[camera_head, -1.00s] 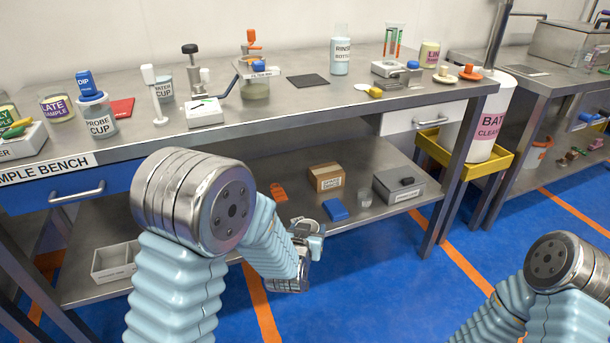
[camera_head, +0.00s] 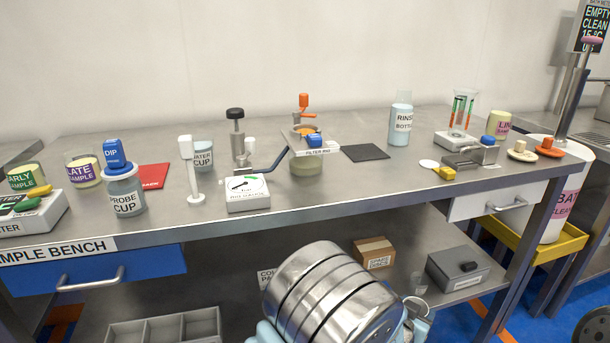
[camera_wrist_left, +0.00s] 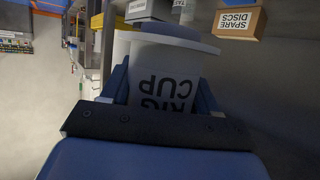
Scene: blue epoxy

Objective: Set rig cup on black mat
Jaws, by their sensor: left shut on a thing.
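The black mat (camera_head: 364,152) lies flat and bare on the upper bench top, right of the filter rig, in the head view. The rig cup (camera_wrist_left: 170,62), white with black lettering, is between the fingers of my left gripper (camera_wrist_left: 163,92) in the left wrist view, with its label upside down there. The gripper is shut on it. In the head view my own arm link hides most of the left gripper; a pale rim beside that link may be the cup. The gripper is in front of the bench, below its top. My right gripper is out of view.
The filter rig (camera_head: 306,140) stands left of the mat, the rinse bottle (camera_head: 399,122) right of it. A white-based gauge (camera_head: 247,193) and a yellow-tipped item (camera_head: 444,173) are nearer the front. A spare discs box (camera_head: 374,253) and grey box (camera_head: 457,268) sit on the lower shelf.

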